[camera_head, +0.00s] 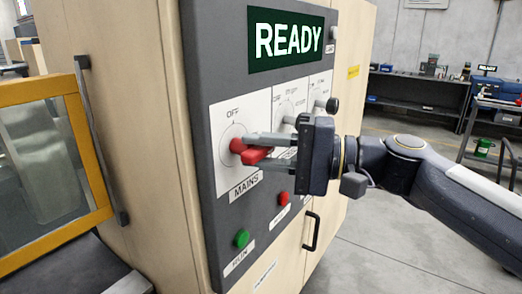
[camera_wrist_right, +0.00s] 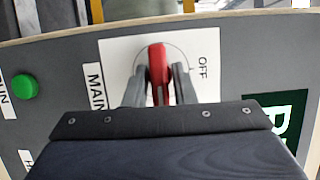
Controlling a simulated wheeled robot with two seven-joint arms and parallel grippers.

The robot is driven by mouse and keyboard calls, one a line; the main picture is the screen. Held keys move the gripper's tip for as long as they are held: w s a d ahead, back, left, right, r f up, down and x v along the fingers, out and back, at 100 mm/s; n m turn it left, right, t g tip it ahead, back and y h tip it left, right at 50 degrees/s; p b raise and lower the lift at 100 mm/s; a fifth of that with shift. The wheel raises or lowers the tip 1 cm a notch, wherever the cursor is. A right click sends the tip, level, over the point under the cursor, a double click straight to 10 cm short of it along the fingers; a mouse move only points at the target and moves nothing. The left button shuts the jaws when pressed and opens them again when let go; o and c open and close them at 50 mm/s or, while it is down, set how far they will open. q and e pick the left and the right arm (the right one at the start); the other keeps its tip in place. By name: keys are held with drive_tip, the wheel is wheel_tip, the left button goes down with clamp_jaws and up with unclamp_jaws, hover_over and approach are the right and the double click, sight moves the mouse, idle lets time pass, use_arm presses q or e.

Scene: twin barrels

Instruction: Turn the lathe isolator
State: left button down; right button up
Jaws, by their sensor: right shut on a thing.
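The lathe isolator is the red MAINS handle (camera_head: 256,154) on a white plate of the grey control panel, with OFF printed above it. My right gripper (camera_head: 268,148) reaches in from the right and is shut on the red handle, one finger above and one below it. In the right wrist view the red handle (camera_wrist_right: 158,68) stands between the two grey fingers, with the OFF label to its right and the MAINS label to its left. The handle's pointing direction is partly hidden by the fingers. My left gripper is not in view.
A green RUN button (camera_head: 242,239) and a red button (camera_head: 284,198) are below. The READY display (camera_head: 288,40) is above.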

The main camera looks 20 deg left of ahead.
drive_tip(key=o, duration=0.8)
drive_tip(key=shift+d, duration=0.1)
drive_tip(key=d, duration=0.4)
drive_tip(key=d+b, duration=0.1)
drive_tip(key=d, duration=0.2)
drive_tip(key=shift+w+d, duration=0.2)
drive_tip(key=shift+d, duration=0.15)
drive_tip(key=s+d+f+t+h+p, duration=0.1)
drive_tip(key=s+d+f+h, duration=0.3)
drive_tip(key=d+f, duration=0.4)
drive_tip(key=s+d+f+m+t+h+p, duration=0.1)
drive_tip(key=s+d+f+h, duration=0.4)
drive_tip(key=f, duration=0.5)
drive_tip(key=s+d+f+m+t+h+p, duration=0.1)
drive_tip(key=s+d+f+t+h+p, duration=0.2)
drive_tip(key=s+d+f, duration=0.5)
drive_tip(key=shift+d+f+t+h, duration=0.45)
drive_tip(key=shift+d+h, duration=0.1)
drive_tip(key=shift+d, duration=0.2)
drive_tip(key=shift+d+f+t+h, duration=0.4)
drive_tip(key=shift+d+h, duration=0.15)
drive_tip(key=shift+d, duration=0.15)
